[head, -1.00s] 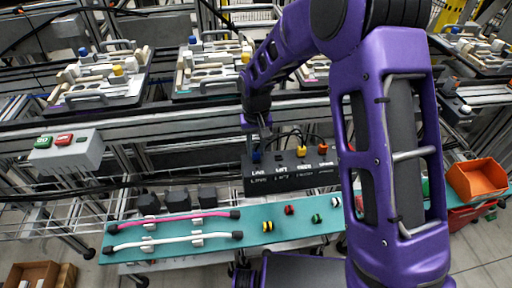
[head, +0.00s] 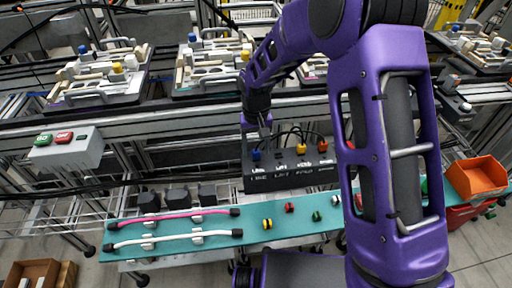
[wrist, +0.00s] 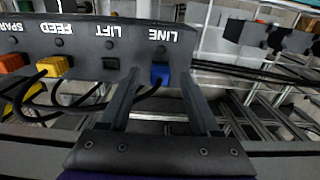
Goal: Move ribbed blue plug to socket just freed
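The dark socket box (head: 262,183) has sockets labelled LINE, LIFT, FEED and SPARE. The blue plug (head: 256,155) sits in LINE with a black cable; it also shows in the wrist view (wrist: 160,74). The LIFT socket (wrist: 110,64) is empty. A yellow plug (wrist: 53,67) is in FEED and an orange plug (wrist: 12,63) is in SPARE. My gripper (wrist: 160,88) is open, with one finger on each side of the blue plug and visible gaps between. In the head view my gripper (head: 257,132) is right at the plug. Ribbing is too small to make out.
A teal shelf (head: 180,250) in front holds a pink and a white hose and several small coloured parts. A button box (head: 68,150) is at left, an orange bin (head: 476,178) at right. Loaded pallets (head: 212,68) stand behind. Black cables run behind the box.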

